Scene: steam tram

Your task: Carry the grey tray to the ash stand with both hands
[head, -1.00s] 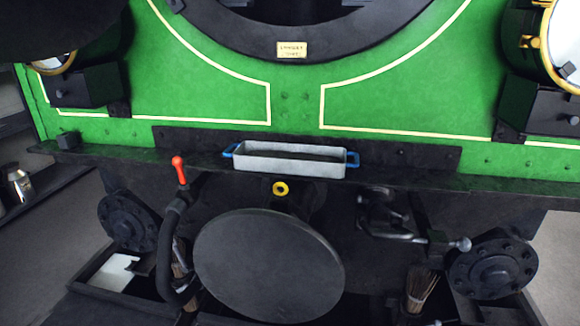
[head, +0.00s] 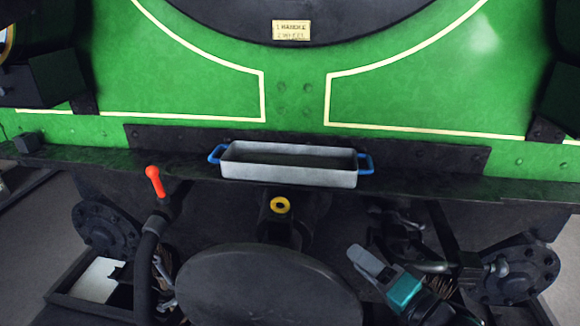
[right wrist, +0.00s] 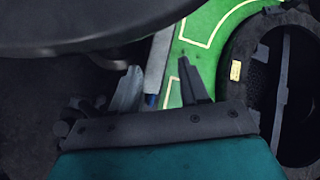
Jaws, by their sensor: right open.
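The grey tray (head: 290,172) is a long, shallow, open box with a blue handle at each end. It sits level on the dark ledge at the front of the green tram. My right gripper (head: 366,258) comes in from the lower right, below and in front of the tray's right end, apart from it. In the right wrist view its two fingers (right wrist: 158,88) are spread, with part of the tray (right wrist: 158,58) and a blue handle (right wrist: 151,101) showing beyond the gap. My left gripper is not in view. I cannot make out the ash stand.
A round dark buffer plate (head: 270,288) stands out below the ledge (head: 430,182). Pipes and fittings crowd the lower right. The ledge beside the tray is clear.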

